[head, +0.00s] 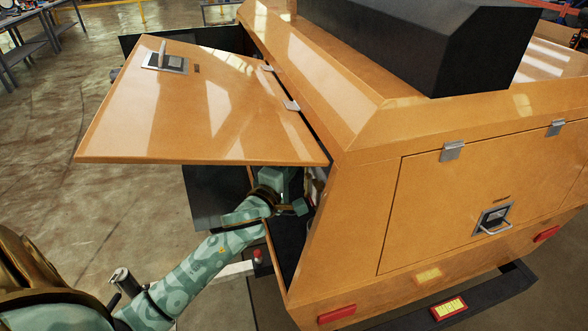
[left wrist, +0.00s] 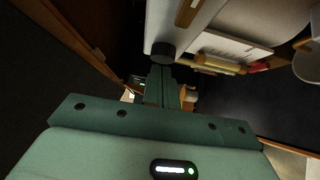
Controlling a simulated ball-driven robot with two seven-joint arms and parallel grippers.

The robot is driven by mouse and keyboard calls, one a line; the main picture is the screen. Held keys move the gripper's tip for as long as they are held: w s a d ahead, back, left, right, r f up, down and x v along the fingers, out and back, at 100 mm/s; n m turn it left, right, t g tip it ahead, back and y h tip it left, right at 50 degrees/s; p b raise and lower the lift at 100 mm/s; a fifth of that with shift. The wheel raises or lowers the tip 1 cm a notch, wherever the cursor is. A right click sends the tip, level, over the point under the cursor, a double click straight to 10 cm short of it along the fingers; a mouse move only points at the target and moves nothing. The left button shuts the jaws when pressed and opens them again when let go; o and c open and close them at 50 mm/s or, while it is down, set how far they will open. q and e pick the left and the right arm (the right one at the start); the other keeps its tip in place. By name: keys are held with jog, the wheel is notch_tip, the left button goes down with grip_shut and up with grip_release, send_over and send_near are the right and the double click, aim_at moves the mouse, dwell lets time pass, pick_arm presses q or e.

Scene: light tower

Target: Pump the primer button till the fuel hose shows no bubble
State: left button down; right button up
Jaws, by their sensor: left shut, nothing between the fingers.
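My left arm reaches under the raised orange door (head: 200,108) into the light tower's open side compartment, and its gripper (head: 301,206) is partly hidden there. In the left wrist view my left gripper (left wrist: 161,75) is shut and empty. Its fingertips are right at a round black button (left wrist: 163,51), which looks like the primer button; whether they touch cannot be told. An amber tube (left wrist: 218,65), perhaps the fuel hose, lies just right of the button. It is small and dark, and I cannot make out a bubble in it. My right gripper is in neither view.
A white body (left wrist: 220,20) carries the button and a pale label. A white cylinder (left wrist: 308,62) is at the right edge. The compartment frame closes in around my left arm. A closed rear door (head: 470,200) is on the orange housing. Open floor (head: 60,130) lies left.

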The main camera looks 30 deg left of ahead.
pick_arm(q)
jog(key=shift+w+d, duration=0.15)
jog(key=shift+w+d+p, duration=0.45)
jog(key=shift+w+d, duration=0.05)
jog(key=shift+w, duration=0.1)
dwell(0.3)
